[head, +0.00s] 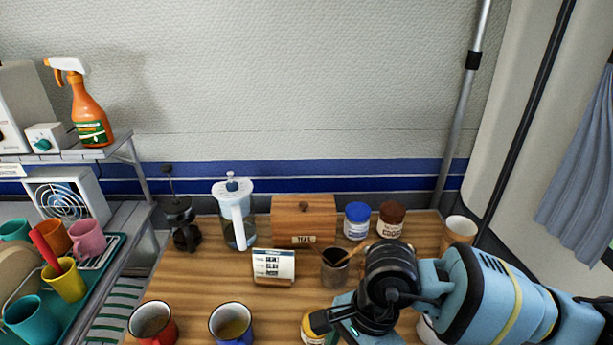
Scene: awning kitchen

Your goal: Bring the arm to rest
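My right arm comes in from the right, light blue with a black wrist, and reaches over the front right of the wooden table (190,283). My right gripper (335,333) points down and left at the bottom edge of the head view. Its fingertips are mostly cut off or hidden by its own body, so I cannot tell whether it is open or shut. A yellow item (312,330) shows partly behind it, and I cannot tell whether they touch. My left gripper is not in view.
A red mug (153,325) and blue mug (232,324) stand at the front. Behind are a sign (273,266), dark cup (335,268), tea box (304,219), pitcher (236,215), French press (181,222), two jars and a tan cup (459,230). A mug rack stands left.

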